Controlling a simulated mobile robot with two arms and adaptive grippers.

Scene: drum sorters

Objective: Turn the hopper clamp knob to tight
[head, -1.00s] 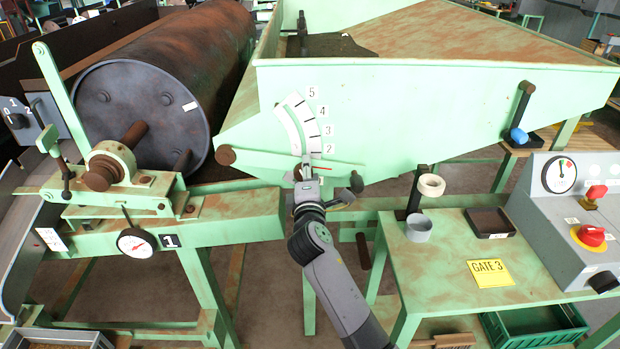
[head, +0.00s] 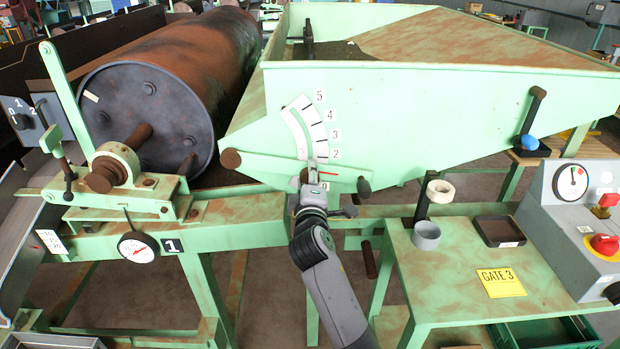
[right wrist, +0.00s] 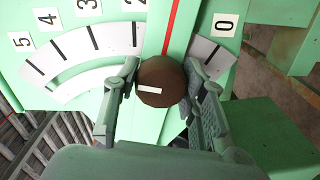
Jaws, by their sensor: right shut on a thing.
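The brown clamp knob (right wrist: 163,82), with a short white mark on its face, sits over the hopper's scale in the right wrist view. My right gripper (right wrist: 165,90) is shut on it, one finger on each side. In the head view my right gripper (head: 310,186) is at the low end of the scale plate (head: 304,128) on the green hopper (head: 420,95) and hides the knob. A red pointer line (right wrist: 172,28) runs beside the knob, between the 2 and the 0. My left gripper is not in view.
A large rusty drum (head: 150,105) stands left of the hopper. A green side table (head: 425,285) at right holds a grey cup (head: 426,235), a dark tray (head: 498,232) and a yellow GATE 3 sign (head: 501,282). A control box (head: 580,215) stands at far right.

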